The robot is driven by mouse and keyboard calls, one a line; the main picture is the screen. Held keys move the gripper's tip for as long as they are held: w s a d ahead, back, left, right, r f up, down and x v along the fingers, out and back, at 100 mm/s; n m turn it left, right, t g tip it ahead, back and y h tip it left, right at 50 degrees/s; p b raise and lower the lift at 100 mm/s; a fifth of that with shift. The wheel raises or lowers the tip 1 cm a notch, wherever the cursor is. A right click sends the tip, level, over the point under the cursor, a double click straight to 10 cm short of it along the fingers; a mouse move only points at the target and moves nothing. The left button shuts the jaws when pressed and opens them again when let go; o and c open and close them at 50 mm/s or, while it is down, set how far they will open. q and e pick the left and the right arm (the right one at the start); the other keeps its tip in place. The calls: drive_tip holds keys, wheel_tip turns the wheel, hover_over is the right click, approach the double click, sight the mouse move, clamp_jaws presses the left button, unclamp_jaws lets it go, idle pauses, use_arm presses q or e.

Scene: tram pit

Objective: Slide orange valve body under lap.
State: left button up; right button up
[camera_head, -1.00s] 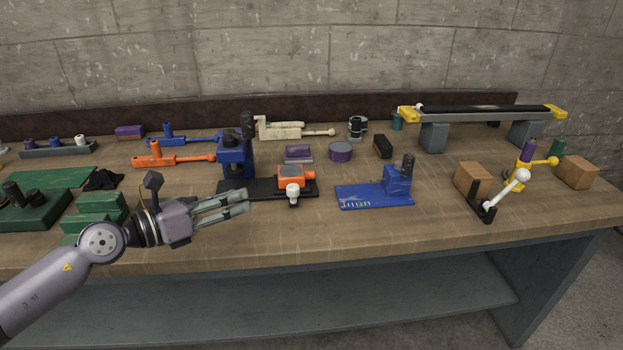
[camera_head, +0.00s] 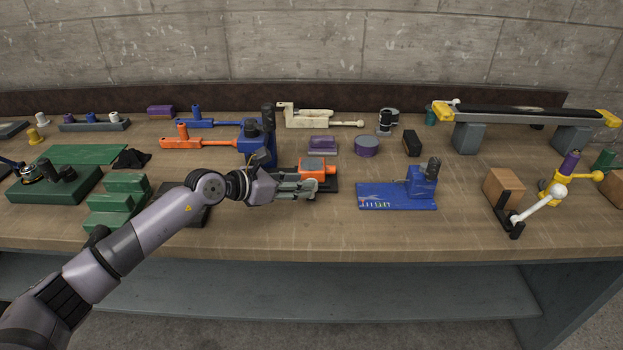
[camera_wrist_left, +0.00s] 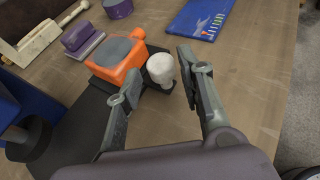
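The orange valve body (camera_head: 330,168) has a grey disc on top and lies on the right part of a black base plate (camera_wrist_left: 67,123). A blue press (camera_head: 259,140) with a dark column and knob stands at the plate's left end. A white knob (camera_wrist_left: 161,68) stands beside the orange body in the left wrist view. My left gripper (camera_head: 314,188) is at the near side of the orange body. In the left wrist view its fingers (camera_wrist_left: 157,87) are spread, with the white knob ahead between them and nothing gripped. My right gripper is not in view.
A blue fixture (camera_head: 395,203) stands to the right, with bare tabletop between. Green stepped blocks (camera_head: 118,203) lie at left. A purple block (camera_head: 322,144) and purple cylinder (camera_head: 367,146) lie behind. A wooden block with a white-knobbed lever (camera_head: 538,204) stands at right.

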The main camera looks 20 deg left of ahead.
sight(314, 176)
use_arm(q)
drive_tip(key=x, duration=0.4)
drive_tip(key=shift+w+d+f, duration=0.1)
drive_tip(key=shift+w, duration=0.15)
drive_tip(key=c, duration=0.8)
clamp_jaws()
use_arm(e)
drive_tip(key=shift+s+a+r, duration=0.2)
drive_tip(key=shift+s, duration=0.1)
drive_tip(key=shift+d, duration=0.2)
